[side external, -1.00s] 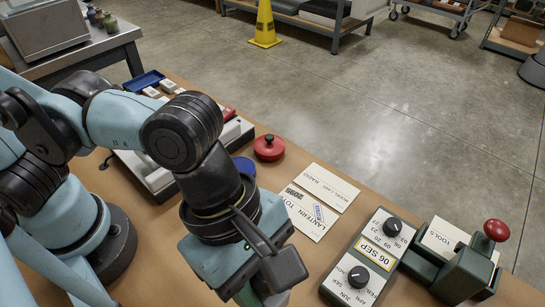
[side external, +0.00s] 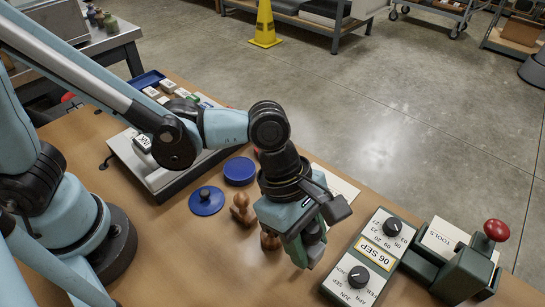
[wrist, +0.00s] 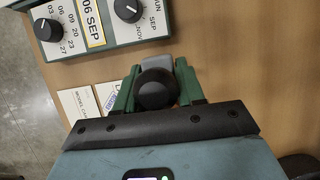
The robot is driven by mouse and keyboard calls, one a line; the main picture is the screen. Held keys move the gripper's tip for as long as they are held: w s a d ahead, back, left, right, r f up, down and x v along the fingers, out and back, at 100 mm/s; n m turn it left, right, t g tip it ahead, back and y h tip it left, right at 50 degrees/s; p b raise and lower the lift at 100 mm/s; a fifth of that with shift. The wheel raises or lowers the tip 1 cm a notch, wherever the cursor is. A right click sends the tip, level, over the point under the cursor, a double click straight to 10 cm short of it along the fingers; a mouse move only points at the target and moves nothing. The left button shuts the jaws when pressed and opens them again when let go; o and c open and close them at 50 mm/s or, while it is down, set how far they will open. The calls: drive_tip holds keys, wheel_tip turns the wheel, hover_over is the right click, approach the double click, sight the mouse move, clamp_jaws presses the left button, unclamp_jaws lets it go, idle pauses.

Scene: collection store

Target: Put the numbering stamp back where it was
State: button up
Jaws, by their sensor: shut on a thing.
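My gripper (wrist: 156,92) is shut on the numbering stamp. In the wrist view the stamp shows a round black knob (wrist: 155,88) between the green fingers, with a grey part beside it; its lower end is hidden. In the side view my gripper (side external: 305,250) is over the front part of the table, left of the dial board, and the stamp is hidden behind the fingers. Whether it touches the table I cannot tell.
The dial board (side external: 366,258) and a green box with a TOOLS card (side external: 446,238) stand right. Wooden stamps (side external: 242,209), a blue lid (side external: 207,201) and a blue pad (side external: 240,170) lie left. A tray (side external: 165,180) is behind.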

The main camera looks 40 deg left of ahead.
drive_tip(key=shift+f, duration=1.95)
drive_tip(key=shift+f, duration=0.15)
drive_tip(key=o, duration=0.9)
drive_tip(key=v, duration=1.2)
drive_tip(key=shift+w+a+r+m+t+y, duration=0.3)
drive_tip(key=shift+w+a+m+t+y, duration=0.7)
drive_tip(key=shift+a+m, duration=2.55)
drive_tip(key=shift+w+a+r+m+t+y, duration=0.25)
drive_tip(key=shift+w+a+m+t+y, duration=0.35)
drive_tip(key=shift+a+m+t, duration=2.7)
drive_tip(key=shift+w+a+r+m+g+y, duration=0.3)
drive_tip(key=shift+w+a+m+g+y, duration=0.5)
drive_tip(key=shift+a+m, duration=3)
